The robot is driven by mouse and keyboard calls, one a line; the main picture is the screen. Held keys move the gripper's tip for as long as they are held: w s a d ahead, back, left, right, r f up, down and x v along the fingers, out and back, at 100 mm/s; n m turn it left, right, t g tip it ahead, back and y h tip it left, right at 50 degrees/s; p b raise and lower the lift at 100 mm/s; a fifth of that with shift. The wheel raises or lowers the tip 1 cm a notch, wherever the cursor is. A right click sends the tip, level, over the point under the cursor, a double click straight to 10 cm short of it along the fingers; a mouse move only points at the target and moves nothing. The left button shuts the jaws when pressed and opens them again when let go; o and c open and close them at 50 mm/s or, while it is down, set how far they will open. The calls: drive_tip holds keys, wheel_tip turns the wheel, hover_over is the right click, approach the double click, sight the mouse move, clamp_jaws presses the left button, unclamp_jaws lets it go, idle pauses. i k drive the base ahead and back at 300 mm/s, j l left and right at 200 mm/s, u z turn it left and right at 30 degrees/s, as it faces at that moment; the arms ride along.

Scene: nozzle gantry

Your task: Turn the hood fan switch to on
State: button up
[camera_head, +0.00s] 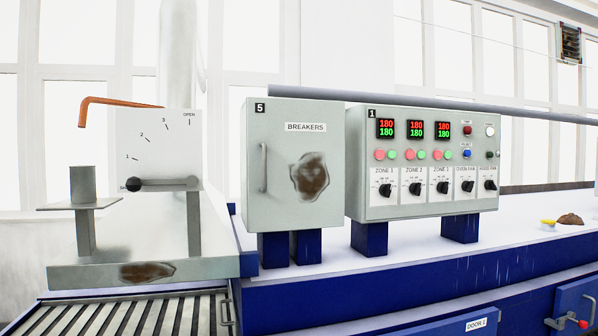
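The hood fan switch (490,185) is a small black rotary knob. It is the rightmost in the bottom row on the grey control box (408,208) numbered 1, under a label that reads HOOD FAN. Its pointer direction and the small position marks are too small to read surely. Similar black knobs for the zones and the oven fan (467,187) sit to its left. My gripper is not in view.
A grey BREAKERS cabinet (265,217) stands left of the control box. A long grey pipe (440,106) runs above both. Further left are a white dial plate (165,125) and an orange bent rod (120,102). A brown lump (570,220) lies at right.

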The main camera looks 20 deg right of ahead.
sight(488, 185)
drive_tip(key=z, duration=1.6)
drive_tip(key=u, duration=0.45)
drive_tip(key=i+l+u, duration=0.15)
drive_tip(key=u, duration=0.3)
drive_tip(key=i+l+u, duration=0.1)
drive_tip(key=l+u, duration=0.2)
drive_tip(key=u, duration=0.2)
drive_tip(key=i+l+u, duration=0.1)
drive_tip(key=l+u, duration=0.35)
drive_tip(key=l, duration=0.3)
drive_tip(key=l+u, duration=0.15)
drive_tip(key=l, duration=0.6)
